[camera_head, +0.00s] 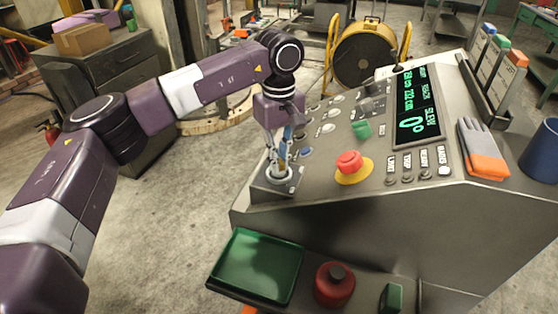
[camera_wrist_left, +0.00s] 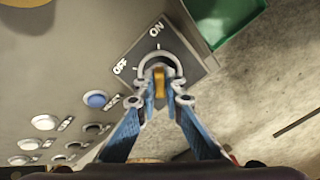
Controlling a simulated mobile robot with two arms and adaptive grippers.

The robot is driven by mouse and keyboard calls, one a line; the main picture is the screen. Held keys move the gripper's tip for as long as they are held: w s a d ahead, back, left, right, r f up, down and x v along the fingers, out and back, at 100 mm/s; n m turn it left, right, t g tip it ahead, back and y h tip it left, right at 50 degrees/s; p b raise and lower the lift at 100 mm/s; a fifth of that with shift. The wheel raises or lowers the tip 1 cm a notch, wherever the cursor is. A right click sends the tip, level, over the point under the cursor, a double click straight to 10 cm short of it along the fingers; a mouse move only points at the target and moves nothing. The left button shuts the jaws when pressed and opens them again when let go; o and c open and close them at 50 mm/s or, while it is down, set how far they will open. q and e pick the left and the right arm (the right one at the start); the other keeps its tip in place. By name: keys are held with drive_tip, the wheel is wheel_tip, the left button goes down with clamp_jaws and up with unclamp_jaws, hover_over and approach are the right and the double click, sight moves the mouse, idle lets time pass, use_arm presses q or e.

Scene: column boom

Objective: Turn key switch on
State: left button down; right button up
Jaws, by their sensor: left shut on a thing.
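The key switch is a round metal collar on a dark square plate (camera_wrist_left: 184,55) marked OFF and ON, at the near left corner of the sloped console; the plate also shows in the head view (camera_head: 262,184). A yellow-orange key (camera_wrist_left: 159,86) stands in the collar. My left gripper (camera_wrist_left: 161,98) is shut on the key, its blue-padded fingers on either side. In the head view my left gripper (camera_head: 282,160) reaches down to the switch from above. The key appears roughly in line with the ON mark, but the fingertips partly hide it. My right gripper is not in view.
A red mushroom button (camera_head: 349,162) on a yellow base and a green knob (camera_head: 361,130) are on the console. A blue button (camera_wrist_left: 96,99) is beside the switch. A green tray (camera_head: 257,265) and a red round object (camera_head: 334,284) sit below. Gloves (camera_head: 483,150) lie at right.

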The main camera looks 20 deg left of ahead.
use_arm(q)
drive_tip(key=shift+w+r, duration=0.1)
drive_tip(key=shift+r, duration=0.05)
idle(0.3)
drive_tip(key=c, duration=2)
unclamp_jaws()
drive_tip(key=shift+c, duration=0.2)
wheel_tip(320, 180, up, 12)
